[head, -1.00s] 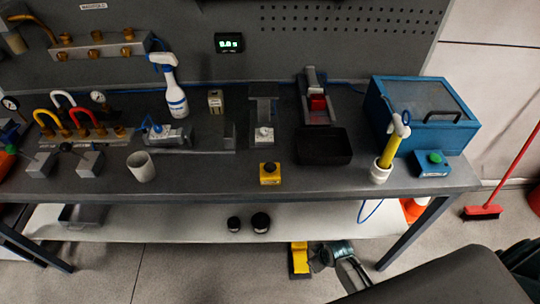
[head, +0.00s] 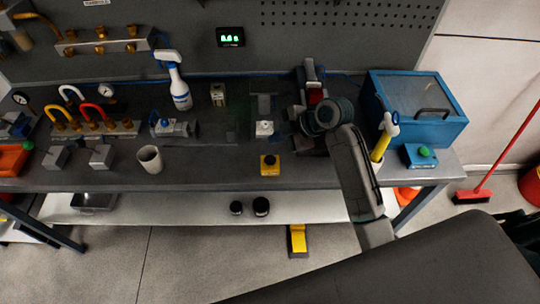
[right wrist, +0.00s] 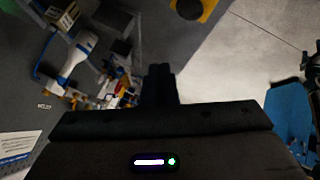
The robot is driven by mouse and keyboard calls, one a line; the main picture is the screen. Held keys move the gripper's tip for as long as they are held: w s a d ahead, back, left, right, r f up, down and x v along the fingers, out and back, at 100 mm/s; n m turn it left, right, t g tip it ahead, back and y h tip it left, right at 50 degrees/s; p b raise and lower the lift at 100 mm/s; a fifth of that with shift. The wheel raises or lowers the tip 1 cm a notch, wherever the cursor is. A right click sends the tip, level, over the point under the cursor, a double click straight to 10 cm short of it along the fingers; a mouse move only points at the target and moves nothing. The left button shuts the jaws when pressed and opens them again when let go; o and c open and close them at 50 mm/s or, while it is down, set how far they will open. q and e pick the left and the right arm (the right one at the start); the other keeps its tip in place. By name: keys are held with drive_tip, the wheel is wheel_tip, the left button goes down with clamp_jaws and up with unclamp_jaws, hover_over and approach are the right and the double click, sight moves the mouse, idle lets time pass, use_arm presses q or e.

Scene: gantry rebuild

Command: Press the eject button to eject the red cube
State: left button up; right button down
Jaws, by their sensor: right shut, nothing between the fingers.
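The red cube (head: 316,96) sits in a grey slanted device (head: 309,72) at the back of the bench, partly hidden by my right arm. A yellow box with a dark round button (head: 270,165) stands at the bench's front edge. It also shows at the top of the right wrist view (right wrist: 205,8). A blue box with a green button (head: 422,156) stands at the right. I cannot tell which button is the eject button. My right gripper (head: 293,113) is shut and empty, above the bench in front of the device. Its dark fingers show in the right wrist view (right wrist: 160,72). My left gripper is out of view.
A grey fixture with a white knob (head: 264,128) stands left of my right gripper. A yellow-handled tool (head: 383,140) stands upright right of my arm, before a blue lidded case (head: 418,105). A spray bottle (head: 178,85) and a cup (head: 149,158) stand further left.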

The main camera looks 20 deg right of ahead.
sight(274, 160)
drive_tip(key=shift+w+a+r+n, duration=0.15)
drive_tip(key=shift+r+n, duration=0.15)
drive_tip(key=shift+r, duration=0.25)
drive_tip(key=shift+w+a+r+n, duration=0.1)
drive_tip(key=shift+r+n, duration=0.2)
drive_tip(key=shift+r, duration=0.2)
drive_tip(key=shift+f, duration=0.1)
wheel_tip(274, 160, down, 8)
drive_tip(key=b, duration=0.6)
drive_tip(key=shift+f+b, duration=0.4)
idle(0.9)
drive_tip(key=shift+f, duration=0.4)
